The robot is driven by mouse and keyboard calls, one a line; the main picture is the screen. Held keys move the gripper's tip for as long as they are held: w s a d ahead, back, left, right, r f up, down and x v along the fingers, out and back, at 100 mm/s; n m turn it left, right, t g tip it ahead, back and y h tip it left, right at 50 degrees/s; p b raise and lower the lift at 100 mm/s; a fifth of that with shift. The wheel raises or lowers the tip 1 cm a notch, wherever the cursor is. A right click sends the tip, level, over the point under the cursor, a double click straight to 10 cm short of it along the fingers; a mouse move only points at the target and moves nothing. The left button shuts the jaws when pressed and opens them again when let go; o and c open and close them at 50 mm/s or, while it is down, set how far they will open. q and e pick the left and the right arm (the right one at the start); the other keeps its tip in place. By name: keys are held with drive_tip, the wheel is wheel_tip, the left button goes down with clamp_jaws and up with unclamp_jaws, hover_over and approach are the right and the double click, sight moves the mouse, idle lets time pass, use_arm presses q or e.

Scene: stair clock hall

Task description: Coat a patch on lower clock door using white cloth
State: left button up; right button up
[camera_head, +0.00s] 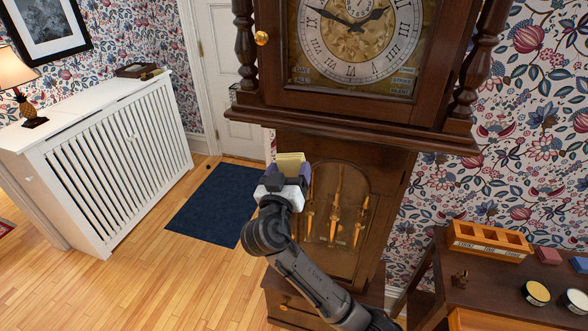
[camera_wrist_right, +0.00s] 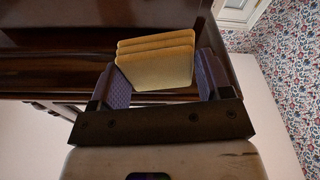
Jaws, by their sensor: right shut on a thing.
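The tall dark wood clock (camera_head: 400,135) stands in front of me, its round dial above. Its lower clock door (camera_head: 357,188) has an arched panel with gold pendulum-like ornaments. My right gripper (camera_head: 286,175) is in front of the door's left side, just below the ledge under the dial. It is shut on a pale yellow, folded, layered cloth-like pad (camera_head: 291,160), which also shows between the fingers in the right wrist view (camera_wrist_right: 155,60). I cannot tell whether the pad touches the clock. My right forearm hides part of the door's lower area. My left gripper is out of view.
A dark side table (camera_head: 455,293) at right carries a labelled wooden tray (camera_head: 490,238), a red block (camera_head: 547,256), a blue block (camera_head: 579,264) and two round tins (camera_head: 535,292). A white slatted cabinet (camera_head: 120,165) stands left. A blue mat (camera_head: 212,205) lies on open floor.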

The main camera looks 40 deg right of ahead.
sight(302, 143)
drive_tip(key=x, duration=0.2)
drive_tip(key=b+x, duration=0.1)
drive_tip(key=x, duration=0.1)
drive_tip(key=f+x, duration=0.1)
drive_tip(key=x, duration=0.1)
drive_tip(key=shift+d+b, duration=0.2)
drive_tip(key=shift+b, duration=0.1)
drive_tip(key=shift+w, duration=0.1)
idle(0.3)
drive_tip(key=shift+w+d, duration=0.25)
drive_tip(key=shift+d, duration=0.15)
idle(0.3)
drive_tip(key=shift+w+d+b, duration=0.3)
drive_tip(key=shift+d, duration=0.15)
